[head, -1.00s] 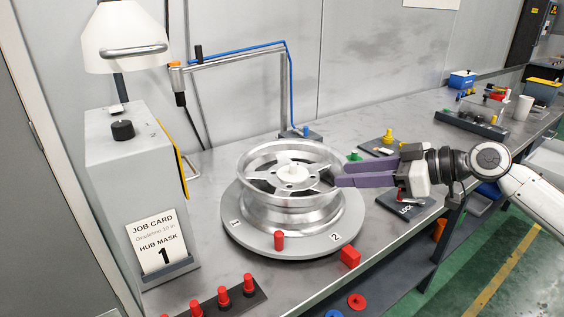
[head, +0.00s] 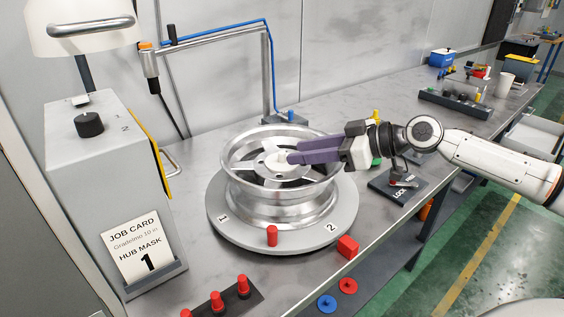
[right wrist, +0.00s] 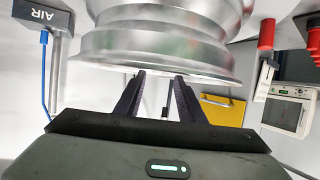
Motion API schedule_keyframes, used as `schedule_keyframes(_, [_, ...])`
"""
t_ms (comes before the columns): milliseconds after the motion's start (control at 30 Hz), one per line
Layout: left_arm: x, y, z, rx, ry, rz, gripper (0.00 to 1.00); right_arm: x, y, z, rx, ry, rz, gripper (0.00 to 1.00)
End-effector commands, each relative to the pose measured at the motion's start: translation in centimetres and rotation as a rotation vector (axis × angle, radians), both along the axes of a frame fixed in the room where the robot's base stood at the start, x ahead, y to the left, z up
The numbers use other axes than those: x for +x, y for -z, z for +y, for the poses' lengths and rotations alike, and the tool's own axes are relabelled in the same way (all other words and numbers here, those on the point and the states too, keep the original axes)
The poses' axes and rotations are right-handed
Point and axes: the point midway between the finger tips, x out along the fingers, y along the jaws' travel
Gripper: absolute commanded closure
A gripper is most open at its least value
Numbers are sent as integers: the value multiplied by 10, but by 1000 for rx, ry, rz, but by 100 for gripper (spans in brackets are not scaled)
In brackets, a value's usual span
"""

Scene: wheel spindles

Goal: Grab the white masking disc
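The white masking disc (head: 284,159) lies at the hub of the silver wheel (head: 281,195); my fingers partly cover its right side. The wheel lies flat on a round grey turntable (head: 281,238). My right gripper (head: 293,157) reaches in from the right over the wheel, its purple fingertips at the disc's right side. In the right wrist view its two fingers (right wrist: 160,76) stand apart, with a gap between them. Whether they touch the disc I cannot tell; I cannot make the disc out there. My left gripper is not in view.
A job card (head: 141,246) reads "HUB MASK 1". Several red pegs are in a dark rack (head: 243,306). A metal arm with a blue hose (head: 265,60) rises behind the wheel.

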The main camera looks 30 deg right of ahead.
Motion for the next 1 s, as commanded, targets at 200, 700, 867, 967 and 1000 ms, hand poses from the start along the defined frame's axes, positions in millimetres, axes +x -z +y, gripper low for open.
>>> schedule_keyframes(200, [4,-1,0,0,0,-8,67,13,2,3,0,3,-5,64])
schedule_keyframes(700, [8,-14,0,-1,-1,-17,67,38,15,16,0,3,-1,64])
schedule_keyframes(867, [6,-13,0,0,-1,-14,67,39,17,17,-2,2,-1,64])
schedule_keyframes(967, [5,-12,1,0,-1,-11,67,39,17,17,-2,2,0,64])
schedule_keyframes(1000, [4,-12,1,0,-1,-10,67,38,17,17,-2,2,0,66])
